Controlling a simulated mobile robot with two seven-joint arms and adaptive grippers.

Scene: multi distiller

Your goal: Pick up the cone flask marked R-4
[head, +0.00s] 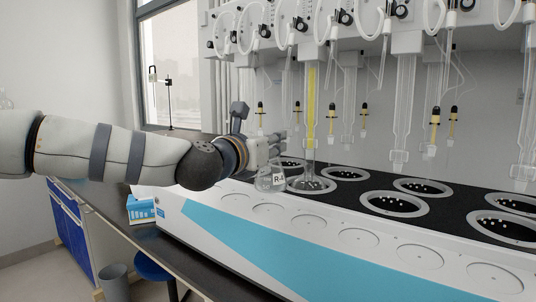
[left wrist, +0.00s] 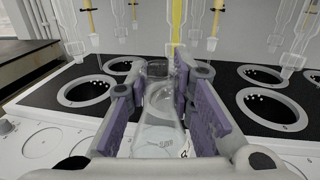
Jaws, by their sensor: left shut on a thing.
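The cone flask marked R-4 (head: 266,183) is clear glass with a white label. It stays upright over the front left part of the distiller. My left gripper (head: 276,144) is shut on this flask. In the left wrist view the flask (left wrist: 160,134) stands between the two purple-padded fingers of my left gripper (left wrist: 158,92), and its label shows only partly at the lower right. I cannot tell whether the flask's base touches the white surface. My right gripper is in neither view.
The multi distiller's black top (head: 334,187) has several ringed heating wells, such as the front left ring (head: 312,185). A glass tube with yellow liquid (head: 311,105) hangs above that ring, close to the gripper. More glass tubes hang to the right. A blue stool (head: 154,268) stands below.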

